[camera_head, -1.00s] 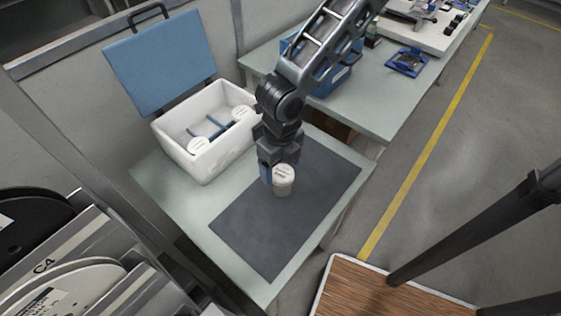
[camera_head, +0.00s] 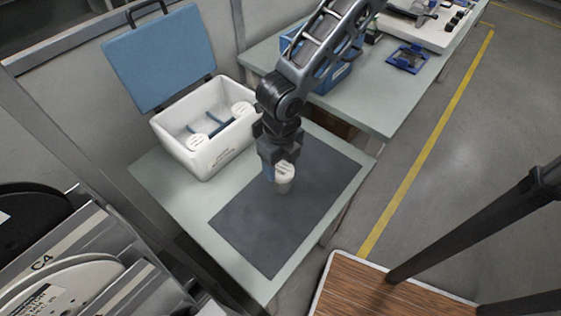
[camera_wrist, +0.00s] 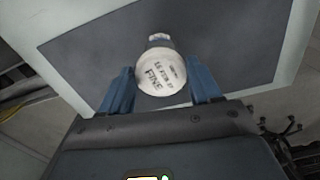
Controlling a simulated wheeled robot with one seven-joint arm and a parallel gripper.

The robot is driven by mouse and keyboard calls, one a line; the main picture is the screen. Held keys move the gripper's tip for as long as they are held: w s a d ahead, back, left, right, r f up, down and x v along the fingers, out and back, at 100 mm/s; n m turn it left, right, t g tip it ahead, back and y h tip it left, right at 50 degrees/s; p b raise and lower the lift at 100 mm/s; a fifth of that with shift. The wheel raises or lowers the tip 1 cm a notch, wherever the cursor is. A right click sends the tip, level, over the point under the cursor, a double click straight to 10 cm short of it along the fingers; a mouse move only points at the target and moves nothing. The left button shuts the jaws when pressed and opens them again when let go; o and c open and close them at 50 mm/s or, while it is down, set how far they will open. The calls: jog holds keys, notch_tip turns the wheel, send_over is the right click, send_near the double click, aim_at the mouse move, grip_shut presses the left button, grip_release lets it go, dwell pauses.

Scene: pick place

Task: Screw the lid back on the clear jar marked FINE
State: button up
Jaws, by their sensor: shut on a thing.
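A small clear jar (camera_head: 284,187) stands upright on the dark mat, with a white lid (camera_head: 286,172) at its top. In the wrist view the lid (camera_wrist: 161,75) shows its printed top, with the word FINE readable. It lies between the two blue fingers of my gripper (camera_wrist: 162,90), which is shut on it. A small part of the jar (camera_wrist: 158,38) shows beyond the lid. In the head view my gripper (camera_head: 278,171) comes down from above and hides part of the lid's far side. Whether the lid's thread is engaged cannot be seen.
The dark mat (camera_head: 250,235) lies on a pale green table (camera_head: 165,190) and is otherwise bare. A white box (camera_head: 215,158) with an open blue lid (camera_head: 160,60) stands at the left, holding white-capped items. A second table (camera_head: 375,105) carries a blue bin and equipment.

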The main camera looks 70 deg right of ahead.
jog(key=shift+m+p, duration=0.65)
jog(key=shift+m, duration=0.45)
jog(key=shift+d+m, duration=0.1)
jog(key=shift+m, duration=0.8)
jog(key=shift+s+m, duration=0.1)
jog(key=shift+m, duration=1.9)
jog(key=m, duration=0.3)
jog(key=shift+s+m, duration=0.15)
jog(key=shift+m, duration=0.15)
jog(key=shift+d, duration=0.1)
